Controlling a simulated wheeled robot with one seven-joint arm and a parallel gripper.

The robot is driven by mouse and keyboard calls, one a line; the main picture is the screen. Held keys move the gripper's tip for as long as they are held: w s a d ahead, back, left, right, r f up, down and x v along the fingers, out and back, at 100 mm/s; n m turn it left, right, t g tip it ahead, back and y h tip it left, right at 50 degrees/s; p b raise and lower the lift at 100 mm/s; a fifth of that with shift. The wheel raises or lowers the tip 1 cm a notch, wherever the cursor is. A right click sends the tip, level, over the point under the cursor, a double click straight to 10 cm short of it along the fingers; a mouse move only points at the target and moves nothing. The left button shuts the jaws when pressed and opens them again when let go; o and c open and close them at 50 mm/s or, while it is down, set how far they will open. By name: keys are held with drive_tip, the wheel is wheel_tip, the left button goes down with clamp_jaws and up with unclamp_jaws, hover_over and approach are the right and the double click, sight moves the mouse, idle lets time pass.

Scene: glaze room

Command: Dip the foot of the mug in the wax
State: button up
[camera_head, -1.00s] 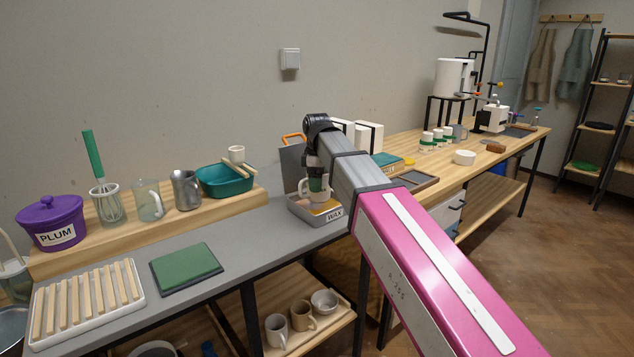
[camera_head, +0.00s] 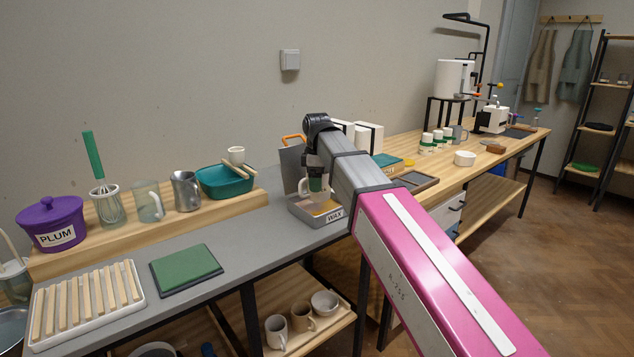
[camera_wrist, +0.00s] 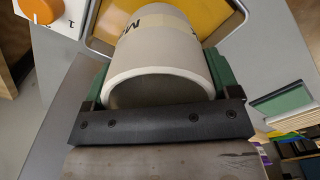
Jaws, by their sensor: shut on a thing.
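My gripper (camera_head: 317,182) is shut on a pale mug (camera_head: 318,194) and holds it over the grey wax pan (camera_head: 301,209) labelled WAX. In the wrist view my gripper (camera_wrist: 158,84) has green pads on both sides of the mug (camera_wrist: 160,62). The mug's open rim faces my wrist, and its foot points away toward the yellow-orange wax (camera_wrist: 207,14). In the head view the handle shows at the mug's left. The foot is hidden in the wrist view; I cannot tell whether it touches the wax.
An orange knob (camera_wrist: 42,10) shows beside the pan. A green pad (camera_head: 186,267) and a slatted rack (camera_head: 87,300) lie on the grey bench to the left. A metal jug (camera_head: 186,191) and teal basin (camera_head: 224,182) stand on the raised board. Bench between pad and pan is clear.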

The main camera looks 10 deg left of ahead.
wheel_tip(320, 180, up, 7)
drive_tip(key=shift+f, duration=0.15)
idle(0.5)
idle(0.4)
